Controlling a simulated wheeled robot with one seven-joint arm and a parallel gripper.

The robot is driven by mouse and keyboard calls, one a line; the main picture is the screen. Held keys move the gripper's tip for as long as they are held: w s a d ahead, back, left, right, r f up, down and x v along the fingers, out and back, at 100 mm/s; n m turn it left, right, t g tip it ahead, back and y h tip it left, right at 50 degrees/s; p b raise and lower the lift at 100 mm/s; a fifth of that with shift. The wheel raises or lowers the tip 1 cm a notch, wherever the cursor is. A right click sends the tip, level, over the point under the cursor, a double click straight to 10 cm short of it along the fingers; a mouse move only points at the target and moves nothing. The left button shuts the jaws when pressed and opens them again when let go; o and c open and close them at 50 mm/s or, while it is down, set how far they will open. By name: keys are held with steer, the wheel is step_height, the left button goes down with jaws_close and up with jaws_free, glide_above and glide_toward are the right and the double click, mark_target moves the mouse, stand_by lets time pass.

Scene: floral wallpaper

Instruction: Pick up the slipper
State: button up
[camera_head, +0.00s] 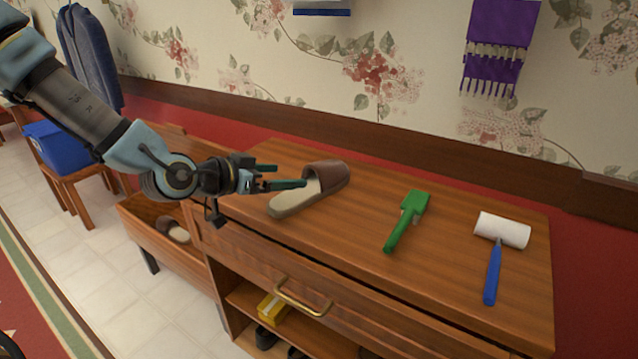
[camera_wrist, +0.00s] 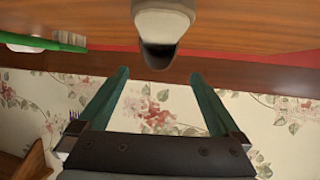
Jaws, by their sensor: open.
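A slipper (camera_head: 310,188) with a brown upper and a beige sole lies on the wooden cabinet top, its toe toward the wall. My gripper (camera_head: 290,176) is open and empty at the slipper's left side, with one finger overlapping the slipper in the head view. I cannot tell whether they touch. In the wrist view the slipper (camera_wrist: 163,25) is at the top centre, beyond the spread teal fingertips of my gripper (camera_wrist: 158,75). Nothing is between the fingers.
A green brush (camera_head: 408,218) and a lint roller (camera_head: 500,232) with a blue handle lie to the right on the cabinet top (camera_head: 455,270). Another slipper (camera_head: 172,231) sits in the low bin at left. A purple scarf (camera_head: 500,45) hangs on the wall.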

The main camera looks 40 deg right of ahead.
mark_target(310, 176)
steer(key=p+x, duration=0.1)
steer(key=x, duration=0.6)
steer(key=shift+s+d+f, duration=0.1)
steer(key=shift+s+f, duration=0.05)
steer(key=shift+f, duration=0.1)
steer(key=c, duration=1.3)
steer(key=shift+o, duration=0.2)
